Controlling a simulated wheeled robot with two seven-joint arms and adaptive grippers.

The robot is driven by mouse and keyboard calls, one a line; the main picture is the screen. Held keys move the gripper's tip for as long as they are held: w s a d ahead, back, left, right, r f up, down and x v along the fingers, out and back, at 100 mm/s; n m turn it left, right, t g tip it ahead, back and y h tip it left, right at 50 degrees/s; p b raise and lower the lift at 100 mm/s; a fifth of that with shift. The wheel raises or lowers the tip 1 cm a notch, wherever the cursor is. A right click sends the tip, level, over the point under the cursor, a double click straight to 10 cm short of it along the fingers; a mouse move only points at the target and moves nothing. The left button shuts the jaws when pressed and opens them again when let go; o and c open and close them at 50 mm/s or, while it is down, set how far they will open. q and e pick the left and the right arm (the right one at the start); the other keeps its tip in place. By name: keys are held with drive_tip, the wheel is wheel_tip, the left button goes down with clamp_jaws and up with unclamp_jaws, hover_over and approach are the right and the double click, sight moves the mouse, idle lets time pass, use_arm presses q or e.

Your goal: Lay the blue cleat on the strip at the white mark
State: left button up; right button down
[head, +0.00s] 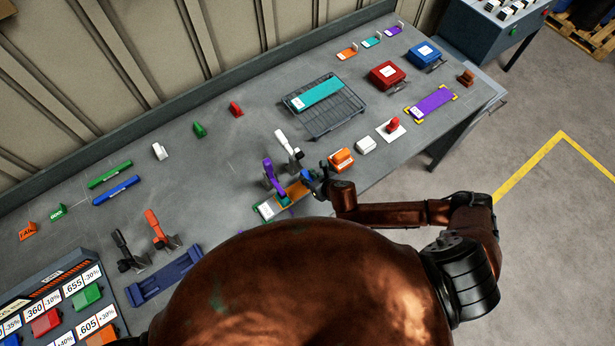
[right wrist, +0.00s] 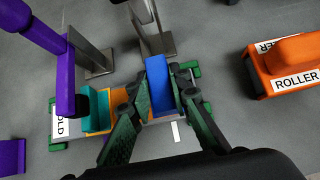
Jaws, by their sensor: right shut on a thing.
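My right gripper (head: 314,182) is shut on the blue cleat (right wrist: 160,90), which lies between its green fingers (right wrist: 165,78) in the right wrist view. The cleat is over the right part of the orange strip (head: 296,189). Whether it touches the strip cannot be told. A teal cleat (right wrist: 97,109) sits on the strip's left part. A white mark (right wrist: 176,132) shows as a short line just below the held cleat, beside the right finger. The fingers hide part of the strip. My left gripper is not in view.
A purple toggle clamp (head: 270,174) and a white one (head: 288,149) stand behind the strip. An orange roller block (head: 341,160) is close to the right of the gripper. Green and blue bars (head: 116,190) lie far left. The bench between is mostly clear.

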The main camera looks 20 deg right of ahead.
drive_tip(key=shift+f+b, duration=0.45)
drive_tip(key=shift+f, duration=0.95)
drive_tip(key=c, duration=1.7)
unclamp_jaws()
drive_tip(key=shift+s+r, duration=0.1)
drive_tip(key=v, duration=1.1)
drive_tip(key=shift+s+d+r, duration=0.15)
drive_tip(key=shift+s+r, duration=0.1)
drive_tip(key=shift+r, duration=0.05)
